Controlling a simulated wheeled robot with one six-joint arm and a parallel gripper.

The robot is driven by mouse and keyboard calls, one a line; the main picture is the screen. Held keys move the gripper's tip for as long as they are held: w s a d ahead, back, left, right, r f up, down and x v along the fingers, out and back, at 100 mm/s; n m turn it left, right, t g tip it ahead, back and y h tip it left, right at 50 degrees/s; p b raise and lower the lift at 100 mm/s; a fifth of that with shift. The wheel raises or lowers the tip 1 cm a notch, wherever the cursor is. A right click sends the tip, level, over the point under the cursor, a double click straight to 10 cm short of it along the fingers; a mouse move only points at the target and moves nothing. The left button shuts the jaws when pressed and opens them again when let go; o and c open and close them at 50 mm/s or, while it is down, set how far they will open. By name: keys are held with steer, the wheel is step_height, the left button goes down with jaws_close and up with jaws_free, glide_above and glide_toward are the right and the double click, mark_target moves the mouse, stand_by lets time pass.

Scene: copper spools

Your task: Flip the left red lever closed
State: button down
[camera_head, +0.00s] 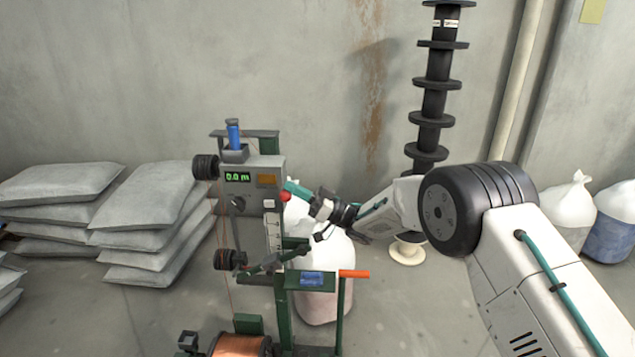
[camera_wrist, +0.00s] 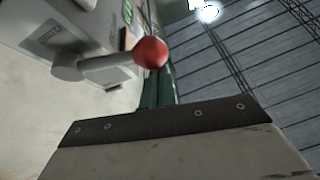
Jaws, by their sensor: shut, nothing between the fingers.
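The red lever shows as a red ball knob (camera_head: 284,196) at the right edge of the grey machine's front panel. In the wrist view its red ball (camera_wrist: 150,52) sits on a grey rod that runs left to a round hub on the machine. My gripper (camera_head: 290,187) is shut and empty, its teal fingers pointing left at the machine, just above and right of the knob. In the wrist view the teal fingers (camera_wrist: 158,92) are partly hidden behind the red ball and the dark plate. Whether they touch the knob cannot be told.
The machine (camera_head: 240,203) has a green 0.0 m display and a copper spool (camera_head: 241,346) below. A blue part and orange handle (camera_head: 354,273) are on the green frame. Grey sacks (camera_head: 155,222) are stacked left; a white bag (camera_head: 325,285) stands behind. Black spools (camera_head: 433,100) rise at the back.

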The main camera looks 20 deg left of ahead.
steer(key=shift+f, duration=0.35)
stand_by(0.3)
step_height(320, 180, up, 4)
steer(key=v, duration=1)
steer(key=shift+w+d, duration=0.25)
steer(key=shift+w, duration=0.15)
